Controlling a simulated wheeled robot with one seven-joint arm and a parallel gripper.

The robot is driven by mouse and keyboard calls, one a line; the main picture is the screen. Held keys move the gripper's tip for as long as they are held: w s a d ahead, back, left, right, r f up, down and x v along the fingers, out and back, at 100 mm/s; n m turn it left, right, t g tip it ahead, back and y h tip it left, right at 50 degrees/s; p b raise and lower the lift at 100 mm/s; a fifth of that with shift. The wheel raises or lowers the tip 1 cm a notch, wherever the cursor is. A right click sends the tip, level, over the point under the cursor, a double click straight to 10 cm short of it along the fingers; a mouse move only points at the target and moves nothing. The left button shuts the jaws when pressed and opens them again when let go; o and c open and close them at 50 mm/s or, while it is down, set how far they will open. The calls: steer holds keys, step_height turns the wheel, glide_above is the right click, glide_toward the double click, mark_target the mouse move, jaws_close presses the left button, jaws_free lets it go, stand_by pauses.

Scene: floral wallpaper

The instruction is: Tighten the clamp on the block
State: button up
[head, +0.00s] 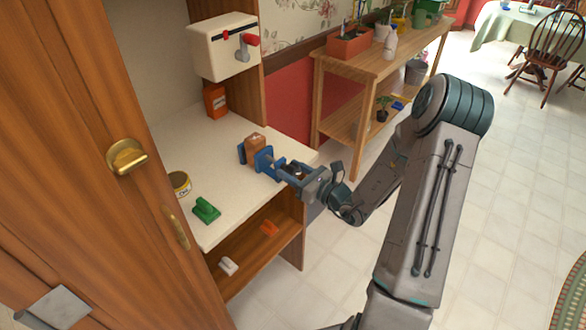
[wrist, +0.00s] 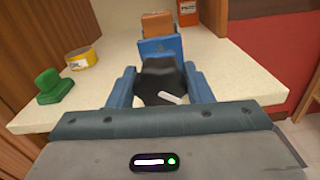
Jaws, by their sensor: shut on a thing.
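The blue clamp (head: 264,160) stands on the white counter near its front right edge. The brown block (head: 255,143) sits between its blue jaws; I cannot tell how tightly. In the wrist view the clamp's blue jaw (wrist: 160,48) hides the lower part of the block (wrist: 157,23). My gripper (head: 289,173) is at the clamp's near end, with its two blue fingers on either side of the black clamp knob (wrist: 160,78). It is shut on this knob, which has a pale bar on it. The finger contact is partly hidden.
A green object (head: 206,210) and a yellow tin (head: 180,183) lie left on the counter (head: 225,165). An orange box (head: 215,100) stands behind, under a white wall-mounted device (head: 224,47). A brown wooden door (head: 95,160) borders the left; a wooden shelf bench (head: 375,66) is right.

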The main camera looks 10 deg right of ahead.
steer(key=m+p, duration=0.2)
steer(key=m, duration=0.2)
steer(key=shift+r+p, duration=0.15)
steer(key=shift+p, duration=0.25)
steer(key=shift+m+p, duration=0.75)
steer(key=shift+m, duration=0.45)
steer(key=shift+d, duration=0.1)
steer(key=o, duration=1)
steer(key=b+v, duration=0.2)
steer(key=v, duration=1.1)
steer(key=shift+s+d, duration=0.25)
steer(key=shift+s, duration=0.05)
